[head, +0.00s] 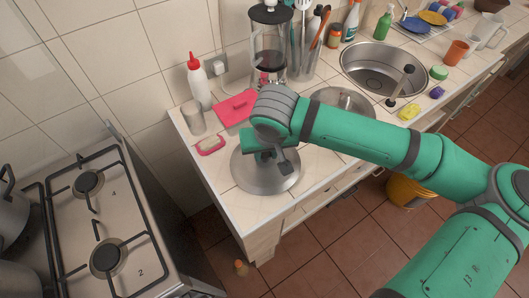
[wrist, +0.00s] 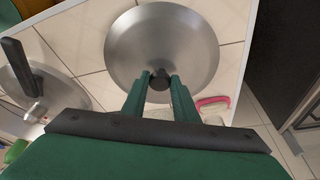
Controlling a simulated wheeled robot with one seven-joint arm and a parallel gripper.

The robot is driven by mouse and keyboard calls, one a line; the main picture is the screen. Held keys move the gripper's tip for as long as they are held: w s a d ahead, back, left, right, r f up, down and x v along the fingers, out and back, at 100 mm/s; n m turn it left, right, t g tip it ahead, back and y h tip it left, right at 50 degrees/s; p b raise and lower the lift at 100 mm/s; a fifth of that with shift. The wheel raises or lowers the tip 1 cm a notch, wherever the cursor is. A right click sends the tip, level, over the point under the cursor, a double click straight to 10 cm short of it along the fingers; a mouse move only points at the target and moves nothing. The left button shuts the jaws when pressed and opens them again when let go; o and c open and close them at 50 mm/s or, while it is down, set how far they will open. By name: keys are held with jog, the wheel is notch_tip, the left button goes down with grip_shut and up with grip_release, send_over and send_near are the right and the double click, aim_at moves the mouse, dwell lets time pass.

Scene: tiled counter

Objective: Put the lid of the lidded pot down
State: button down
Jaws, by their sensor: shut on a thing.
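A round steel lid (head: 262,183) is at the near left corner of the tiled counter, under my gripper (head: 284,163). In the wrist view, the lid (wrist: 150,40) lies below the fingers, and its dark knob (wrist: 158,86) is between the fingertips. My gripper (wrist: 161,80) is shut on that knob. The lid looks level, close to or on the tiles; I cannot tell whether it touches them. A round steel vessel, likely the pot (head: 343,98), stands to the right, partly hidden behind my arm. In the wrist view, a steel round thing with a black handle (wrist: 19,66) shows at the left.
The stove (head: 105,215) is at the left, across a gap. The sink (head: 383,69) is further right.

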jog(key=shift+f, duration=0.55)
jog(key=shift+s+a+f, duration=0.2)
jog(key=shift+a, duration=0.1)
jog(key=shift+d, duration=0.15)
jog(key=shift+s+f, duration=0.1)
jog(key=shift+f, duration=0.1)
jog(key=c, duration=1.4)
grip_release()
jog(key=shift+r, duration=0.1)
